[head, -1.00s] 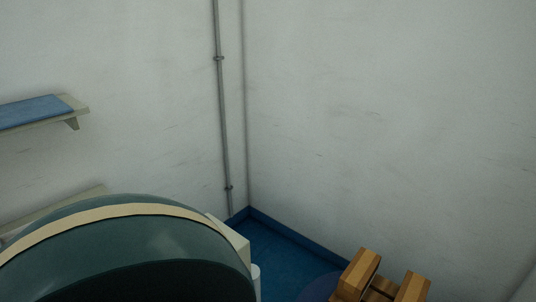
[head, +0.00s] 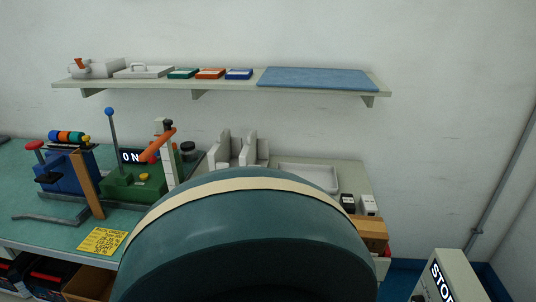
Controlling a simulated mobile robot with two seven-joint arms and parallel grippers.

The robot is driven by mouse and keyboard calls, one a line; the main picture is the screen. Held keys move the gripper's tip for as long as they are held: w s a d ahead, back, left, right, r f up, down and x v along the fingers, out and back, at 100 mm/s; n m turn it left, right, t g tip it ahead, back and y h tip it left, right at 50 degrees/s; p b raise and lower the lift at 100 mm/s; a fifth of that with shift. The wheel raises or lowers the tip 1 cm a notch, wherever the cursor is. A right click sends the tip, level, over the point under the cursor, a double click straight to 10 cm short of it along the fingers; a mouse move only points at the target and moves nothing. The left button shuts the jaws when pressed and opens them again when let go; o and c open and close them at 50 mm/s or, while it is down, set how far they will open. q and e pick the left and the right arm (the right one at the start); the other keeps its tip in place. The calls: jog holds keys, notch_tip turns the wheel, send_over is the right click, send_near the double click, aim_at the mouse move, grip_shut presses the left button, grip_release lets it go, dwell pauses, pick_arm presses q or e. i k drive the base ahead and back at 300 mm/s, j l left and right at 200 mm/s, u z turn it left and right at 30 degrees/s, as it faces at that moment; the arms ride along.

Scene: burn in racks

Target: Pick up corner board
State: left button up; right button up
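I cannot pick out a corner board for certain in the head view. Small flat green (head: 183,73), orange (head: 210,73) and blue (head: 239,74) pieces lie in a row on the wall shelf (head: 225,88); I cannot tell whether any is a board. Neither of my grippers is in view. A large rounded teal part with a cream band, seemingly mine, fills the lower middle and hides the bench behind it.
The bench (head: 30,185) carries a blue device (head: 62,172), a green device (head: 130,186) marked ON, a yellow card (head: 102,241), white upright holders (head: 235,150) and a pale tray (head: 308,177). A box marked STO (head: 450,277) stands at lower right.

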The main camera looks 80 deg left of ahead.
aim_at(78, 162)
jog(key=u, duration=3.9)
jog(key=i+j, duration=0.7)
